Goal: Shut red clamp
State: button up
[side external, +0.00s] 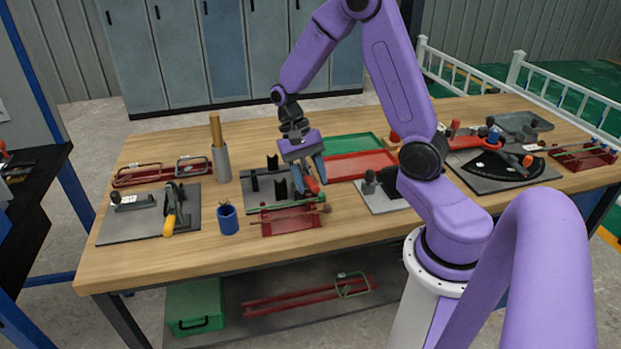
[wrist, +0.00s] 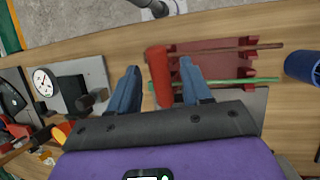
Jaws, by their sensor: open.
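The red clamp shows mainly as its red handle (side external: 312,185), low between my fingers in the side view. In the wrist view the red handle (wrist: 159,76) lies between the two blue fingers, with a gap on each side. The rest of the clamp is hidden behind my gripper. My gripper (side external: 309,176) is open and points down, its fingers on either side of the handle. It also shows in the wrist view (wrist: 160,69).
A red rack (side external: 292,221) with rods lies just in front of the clamp's grey plate (side external: 259,190). A blue cup (side external: 228,219) stands to the left, and a plate with a yellow-handled clamp (side external: 171,219) lies farther left. Red (side external: 360,165) and green (side external: 352,145) trays lie behind.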

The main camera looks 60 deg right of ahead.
jog(key=shift+f, duration=0.15)
grip_shut()
jog(key=r+g+y, duration=0.1)
jog(key=w+d+g+y, duration=0.1)
jog(key=r+g, duration=0.1)
jog(key=shift+w+d+r+y, duration=0.2)
jog(key=shift+w+r+y, duration=0.05)
jog(key=shift+r+y, duration=0.15)
jog(key=shift+w+d+r+n+g+y, duration=0.25)
jog(key=shift+w+d+r+g+y, duration=0.3)
jog(key=shift+g+y, duration=0.3)
jog(key=shift+w+d+r+n+g+y, duration=0.3)
jog(key=shift+w+d+g+y, duration=0.3)
jog(key=shift+g, duration=0.35)
jog(key=shift+s+r, duration=0.1)
grip_release()
